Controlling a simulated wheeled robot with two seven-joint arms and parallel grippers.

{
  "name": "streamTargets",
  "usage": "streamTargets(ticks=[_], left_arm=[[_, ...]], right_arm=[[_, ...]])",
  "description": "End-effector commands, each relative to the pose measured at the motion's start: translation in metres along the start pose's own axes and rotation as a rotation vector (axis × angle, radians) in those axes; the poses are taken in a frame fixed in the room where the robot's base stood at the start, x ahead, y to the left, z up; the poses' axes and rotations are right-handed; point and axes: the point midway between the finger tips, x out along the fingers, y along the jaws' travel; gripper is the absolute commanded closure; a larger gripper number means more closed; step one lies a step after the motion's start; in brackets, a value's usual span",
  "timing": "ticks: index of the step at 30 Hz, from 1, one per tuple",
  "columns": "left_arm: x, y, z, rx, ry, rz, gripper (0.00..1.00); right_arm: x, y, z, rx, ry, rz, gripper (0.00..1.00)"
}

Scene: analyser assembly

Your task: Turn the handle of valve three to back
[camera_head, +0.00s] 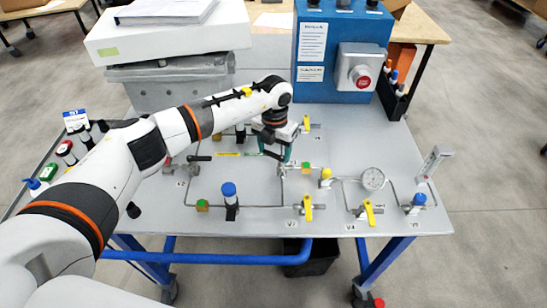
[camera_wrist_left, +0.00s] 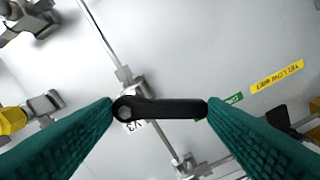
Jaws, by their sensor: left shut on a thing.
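In the head view my left gripper (camera_head: 277,153) points down at the back middle of the panel. It mostly hides the handle there.
The grey panel (camera_head: 335,143) carries thin pipes, several yellow-handled valves, such as one at the front (camera_head: 308,208), and a round gauge (camera_head: 373,179). Another black handle (camera_head: 199,158) lies to the left. A blue box (camera_head: 340,50) with a red button stands behind.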

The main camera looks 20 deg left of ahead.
Motion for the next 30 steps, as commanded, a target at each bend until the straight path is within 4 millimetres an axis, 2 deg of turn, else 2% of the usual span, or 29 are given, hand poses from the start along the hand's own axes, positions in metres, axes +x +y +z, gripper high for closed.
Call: streamTargets(ticks=[1, 15, 30], left_arm=[[0.005, -0.001, -0.002, 0.045, 0.004, -0.002, 0.57], [0.004, 0.003, -0.013, 0.491, 0.004, -0.001, 0.57], [0.001, 0.01, -0.021, 0.912, 0.003, -0.003, 0.57]], right_arm=[[0.012, 0.0, -0.001, 0.0, 0.0, 0.0, 0.64], [0.061, 0.001, -0.006, 0.0, 0.0, 0.0, 0.64], [0.093, 0.002, -0.009, 0.0, 0.0, 0.0, 0.64]])
